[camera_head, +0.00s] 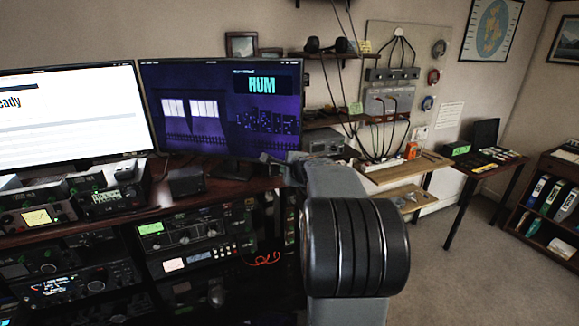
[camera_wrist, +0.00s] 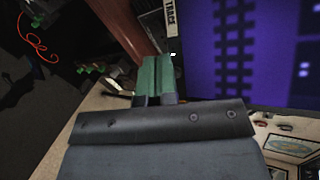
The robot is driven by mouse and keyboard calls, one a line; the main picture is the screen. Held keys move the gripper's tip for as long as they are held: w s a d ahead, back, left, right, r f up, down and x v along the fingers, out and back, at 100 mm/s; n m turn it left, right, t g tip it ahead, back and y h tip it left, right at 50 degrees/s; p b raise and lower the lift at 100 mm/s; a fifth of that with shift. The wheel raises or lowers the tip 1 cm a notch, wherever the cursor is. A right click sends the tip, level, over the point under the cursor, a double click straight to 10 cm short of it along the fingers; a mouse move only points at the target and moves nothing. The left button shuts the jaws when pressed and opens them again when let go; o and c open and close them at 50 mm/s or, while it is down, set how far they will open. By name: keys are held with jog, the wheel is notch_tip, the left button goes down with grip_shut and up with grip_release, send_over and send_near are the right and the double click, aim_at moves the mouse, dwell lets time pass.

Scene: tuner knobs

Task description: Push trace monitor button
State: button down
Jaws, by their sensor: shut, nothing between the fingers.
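In the wrist view a dark box with a white label reading "TRACE" (camera_wrist: 171,17) shows at the top middle, beside the purple screen. A tiny bright spot (camera_wrist: 173,54) sits just past the fingertips, below the label; I cannot tell if it is the button. My gripper (camera_wrist: 164,57) is shut and empty, its green-tinted fingers together and pointing toward that spot. I cannot tell whether the fingertips touch anything.
The purple monitor (camera_head: 218,110) stands close to my gripper, with a white-screened monitor (camera_head: 72,115) left of it. A rack of radio gear (camera_head: 185,235) fills the space below the desk. An orange-red cable (camera_head: 262,260) hangs there. Open carpet (camera_head: 480,270) lies to the right.

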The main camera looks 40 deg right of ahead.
jog(key=shift+s+a, duration=0.35)
jog(key=shift+a, duration=0.05)
jog(key=s+a+b, duration=0.1)
jog(key=s+a, duration=0.2)
jog(key=a, duration=0.1)
jog(key=shift+s+a+b, duration=0.35)
jog(key=shift+s+b, duration=0.05)
dwell(0.7)
